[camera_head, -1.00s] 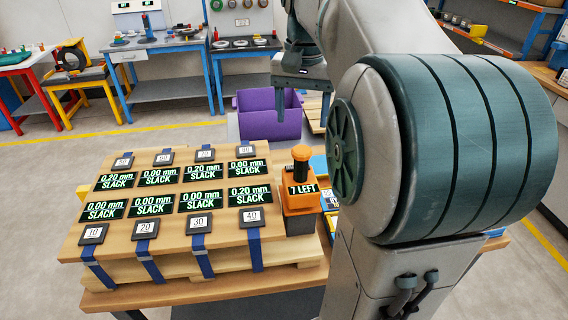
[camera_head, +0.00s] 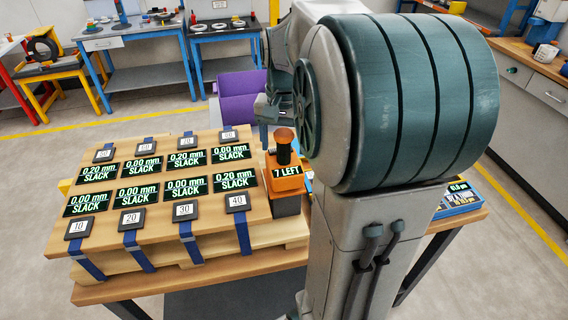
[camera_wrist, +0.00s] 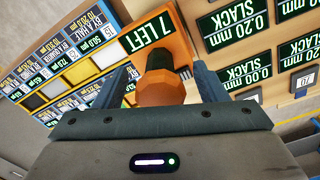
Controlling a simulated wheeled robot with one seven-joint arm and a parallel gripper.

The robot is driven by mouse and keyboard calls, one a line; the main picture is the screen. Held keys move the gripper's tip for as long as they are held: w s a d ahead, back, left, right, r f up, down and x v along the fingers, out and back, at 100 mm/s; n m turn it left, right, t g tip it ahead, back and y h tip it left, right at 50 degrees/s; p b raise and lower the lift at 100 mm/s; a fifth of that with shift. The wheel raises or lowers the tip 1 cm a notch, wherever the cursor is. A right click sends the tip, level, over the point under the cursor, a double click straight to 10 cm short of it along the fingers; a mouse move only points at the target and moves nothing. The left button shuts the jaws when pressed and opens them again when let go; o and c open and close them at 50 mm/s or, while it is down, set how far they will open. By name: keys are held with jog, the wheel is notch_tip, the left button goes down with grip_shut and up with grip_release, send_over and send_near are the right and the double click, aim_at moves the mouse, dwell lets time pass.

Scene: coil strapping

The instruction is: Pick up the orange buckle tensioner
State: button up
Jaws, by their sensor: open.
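The orange buckle tensioner (camera_head: 284,172) stands upright at the right end of the wooden boards, with a "7 LEFT" display on its body and a dark neck with an orange knob on top. My gripper (camera_head: 268,132) is just behind and above it in the head view, partly hidden by my arm. In the wrist view the tensioner (camera_wrist: 160,88) has its knob and neck between the two open fingers of my gripper (camera_wrist: 162,78), with gaps on both sides. I cannot tell how far the fingers reach down beside the knob.
The wooden boards (camera_head: 150,222) carry several slack displays, numbered buckles and blue straps, close beside the tensioner. A tray of labelled cards (camera_wrist: 62,62) lies on its other side. A purple bin (camera_head: 238,98) stands behind. My arm hides the table's right part.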

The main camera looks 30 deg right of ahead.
jog(key=shift+f, duration=0.7)
grip_shut()
jog(key=shift+r, duration=0.1)
